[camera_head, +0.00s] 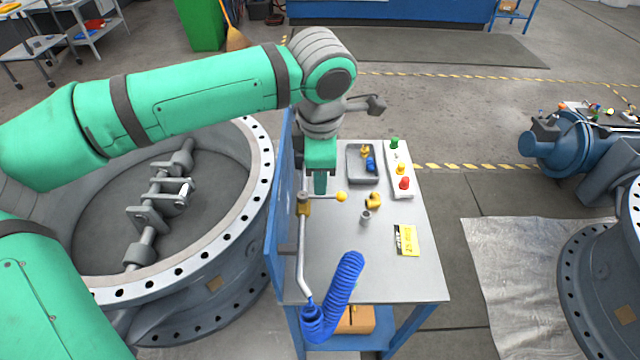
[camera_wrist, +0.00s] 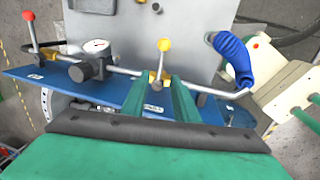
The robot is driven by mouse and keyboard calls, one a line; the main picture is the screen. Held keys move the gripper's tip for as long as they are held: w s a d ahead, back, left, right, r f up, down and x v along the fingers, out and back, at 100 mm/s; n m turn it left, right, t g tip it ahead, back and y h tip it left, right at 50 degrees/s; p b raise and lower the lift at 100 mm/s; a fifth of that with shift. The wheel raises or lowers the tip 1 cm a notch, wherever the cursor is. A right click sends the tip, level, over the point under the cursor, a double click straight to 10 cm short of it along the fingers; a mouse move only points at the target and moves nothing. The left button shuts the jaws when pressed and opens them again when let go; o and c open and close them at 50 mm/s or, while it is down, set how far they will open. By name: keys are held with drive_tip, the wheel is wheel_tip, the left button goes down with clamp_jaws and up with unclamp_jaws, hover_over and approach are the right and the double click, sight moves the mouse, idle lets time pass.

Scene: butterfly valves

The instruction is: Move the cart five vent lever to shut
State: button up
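A lever with a yellow ball knob (camera_head: 341,197) sits on a brass valve body (camera_head: 303,207) at the cart's blue panel. In the wrist view the yellow-knobbed lever (camera_wrist: 163,46) points up the picture, across the pipe that runs left to right. My gripper (camera_head: 320,186) hangs just behind this lever in the head view. In the wrist view its two green fingers (camera_wrist: 155,80) stand apart with a gap between them, their tips close to the brass body. Nothing shows held between them. Contact with the lever cannot be told. I see no readable cart number.
A red-knobbed lever (camera_wrist: 31,20) and a gauge (camera_wrist: 96,46) stand left along the pipe. A blue coiled hose (camera_head: 346,285) hangs at its other end. The cart top (camera_head: 340,260) carries a grey tray (camera_head: 355,178), a strip with colored knobs (camera_head: 390,160), loose fittings and a yellow tag.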

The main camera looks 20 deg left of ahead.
drive_tip(key=r, duration=0.3)
drive_tip(key=s+r, duration=0.1)
drive_tip(key=r, duration=0.1)
drive_tip(key=shift+d, duration=0.2)
